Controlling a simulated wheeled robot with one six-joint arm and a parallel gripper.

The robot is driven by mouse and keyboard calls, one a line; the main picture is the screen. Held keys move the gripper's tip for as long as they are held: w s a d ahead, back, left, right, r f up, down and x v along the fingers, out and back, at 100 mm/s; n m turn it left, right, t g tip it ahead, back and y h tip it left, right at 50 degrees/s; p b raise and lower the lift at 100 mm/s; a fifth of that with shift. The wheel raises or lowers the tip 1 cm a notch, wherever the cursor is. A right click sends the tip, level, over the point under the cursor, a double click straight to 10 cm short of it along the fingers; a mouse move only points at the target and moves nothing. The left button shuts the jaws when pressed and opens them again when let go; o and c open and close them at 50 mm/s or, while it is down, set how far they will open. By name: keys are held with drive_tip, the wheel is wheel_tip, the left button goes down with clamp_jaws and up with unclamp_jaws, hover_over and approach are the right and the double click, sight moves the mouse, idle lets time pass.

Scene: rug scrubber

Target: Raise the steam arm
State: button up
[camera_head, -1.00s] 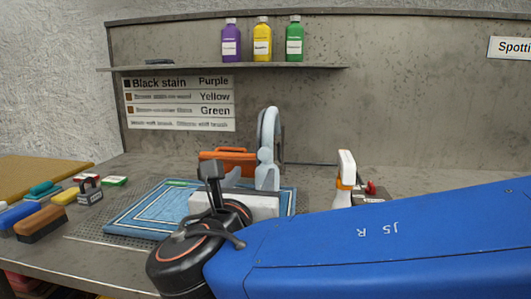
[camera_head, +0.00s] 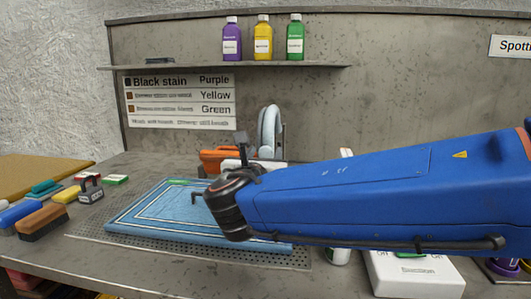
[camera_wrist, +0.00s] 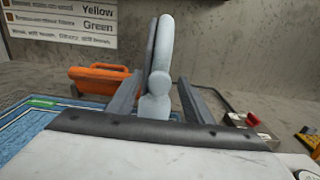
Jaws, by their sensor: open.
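The steam arm (camera_head: 270,130) is a pale grey-blue curved upright piece at the back of the worktop, just behind the blue rug (camera_head: 150,215). In the wrist view the steam arm (camera_wrist: 158,60) stands straight ahead with a rounded knob at its lower end. My gripper (camera_wrist: 161,82) is open, with one grey finger to each side of the steam arm in the picture. I cannot tell whether either finger touches it.
An orange case (camera_head: 215,158) stands left of the steam arm. Brushes (camera_head: 41,222) and small blocks lie at the left. Purple, yellow and green bottles (camera_head: 263,40) stand on the shelf. A white box (camera_head: 415,275) is below my arm at the right.

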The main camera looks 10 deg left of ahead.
drive_tip(key=shift+w, duration=1)
